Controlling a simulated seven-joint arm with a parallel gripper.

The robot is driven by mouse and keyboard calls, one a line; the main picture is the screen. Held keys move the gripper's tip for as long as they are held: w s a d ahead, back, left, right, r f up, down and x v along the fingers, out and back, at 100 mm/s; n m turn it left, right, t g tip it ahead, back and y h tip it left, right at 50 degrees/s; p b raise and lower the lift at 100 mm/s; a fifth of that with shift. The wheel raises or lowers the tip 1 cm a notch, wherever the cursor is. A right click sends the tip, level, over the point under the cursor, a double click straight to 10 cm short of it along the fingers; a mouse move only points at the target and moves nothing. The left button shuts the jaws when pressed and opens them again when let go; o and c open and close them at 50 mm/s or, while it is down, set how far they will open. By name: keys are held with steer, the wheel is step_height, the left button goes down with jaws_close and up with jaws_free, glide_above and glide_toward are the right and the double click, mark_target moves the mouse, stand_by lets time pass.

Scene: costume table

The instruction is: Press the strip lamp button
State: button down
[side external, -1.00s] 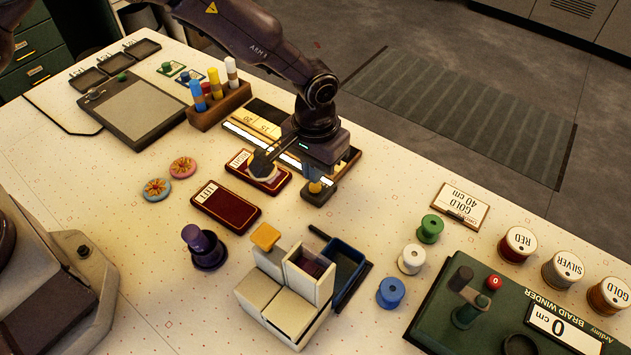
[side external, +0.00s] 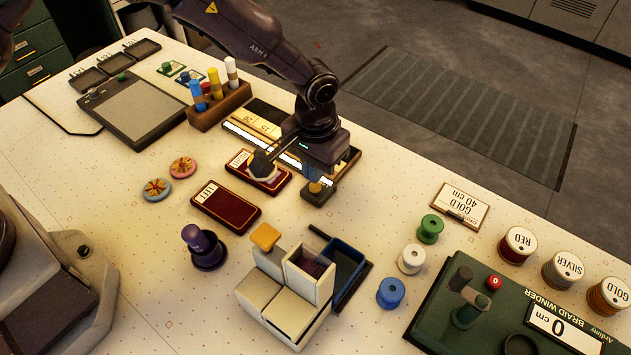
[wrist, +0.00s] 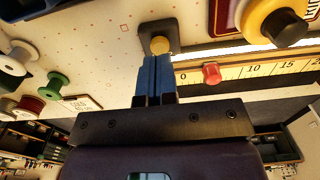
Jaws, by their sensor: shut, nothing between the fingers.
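A round yellow button (side external: 315,187) sits on a small dark block (side external: 318,197) at the near right end of a ruler tray. The button also shows in the wrist view (wrist: 160,44), just beyond my fingertips. My gripper (side external: 317,176) is shut and empty, pointing down just above the button. Its blue fingers (wrist: 158,72) are together; they overlap the button's lower edge in the wrist view, and I cannot tell whether they touch it. A bright white strip (wrist: 225,51) runs along the ruler and looks lit. My gripper hides part of the tray.
A dark red case (side external: 262,170) with a dark-knobbed yellow piece lies left of my gripper. Another red case (side external: 226,206) is nearer. A pale block holder (side external: 285,300), thread spools (side external: 411,259) and a green braid winder (side external: 490,310) stand in front and right.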

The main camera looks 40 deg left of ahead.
steer(key=shift+f, duration=1.3)
steer(key=shift+r, duration=3.85)
steer(key=s+a+r+t, duration=0.5)
steer(key=s+a+r, duration=1.6)
steer(key=s+r, duration=0.2)
steer(key=shift+s+r+t, duration=0.3)
steer(key=shift+r, duration=0.4)
